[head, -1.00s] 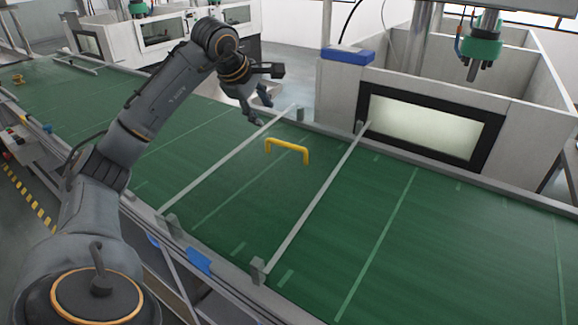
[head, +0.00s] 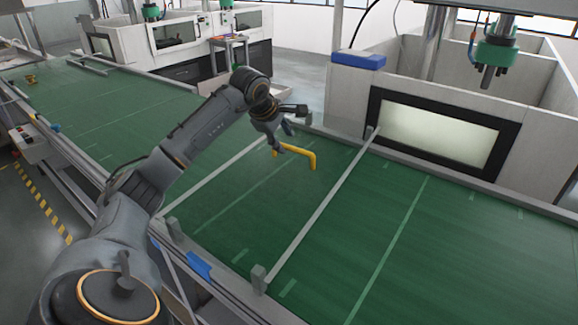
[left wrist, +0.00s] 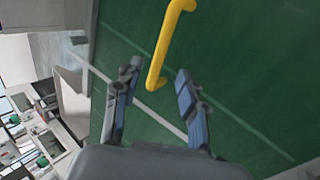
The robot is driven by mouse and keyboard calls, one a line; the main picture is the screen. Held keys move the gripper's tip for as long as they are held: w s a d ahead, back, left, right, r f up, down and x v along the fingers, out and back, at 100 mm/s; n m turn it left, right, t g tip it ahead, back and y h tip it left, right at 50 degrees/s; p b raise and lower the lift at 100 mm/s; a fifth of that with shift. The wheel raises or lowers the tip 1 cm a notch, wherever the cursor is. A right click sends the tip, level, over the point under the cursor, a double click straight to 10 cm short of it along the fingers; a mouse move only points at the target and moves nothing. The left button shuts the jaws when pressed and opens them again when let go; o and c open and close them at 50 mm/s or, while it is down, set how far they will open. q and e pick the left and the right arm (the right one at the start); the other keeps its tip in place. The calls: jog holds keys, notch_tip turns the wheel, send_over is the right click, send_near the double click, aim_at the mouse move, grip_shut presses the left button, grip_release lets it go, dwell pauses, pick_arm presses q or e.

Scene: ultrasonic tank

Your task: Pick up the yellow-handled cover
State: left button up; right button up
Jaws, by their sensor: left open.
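The yellow handle (head: 300,151) of the cover stands up from the green belt surface between two pale rails. I cannot tell the cover's own plate from the green surface. My left gripper (head: 283,140) is at the handle's far left end, a little above it. In the left wrist view, the yellow handle (left wrist: 165,45) runs from the top edge down to between the open fingers of the left gripper (left wrist: 156,82). No grip on the handle shows. My right gripper is not in view.
Pale rails cross the green conveyor (head: 420,250) on both sides of the handle. A grey tank with a dark-framed window (head: 440,130) and a blue box (head: 358,60) stand behind it. The belt to the right is clear.

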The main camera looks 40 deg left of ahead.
aim_at(289, 147)
pick_arm(q)
jog(key=p+x, duration=0.2)
jog(key=x, duration=0.2)
jog(key=shift+w+f, duration=0.1)
jog(key=shift+w, duration=0.05)
jog(key=shift+w+f, duration=0.15)
jog(key=shift+f, duration=0.1)
jog(key=shift+r, duration=0.1)
grip_shut()
jog(key=shift+r, duration=0.1)
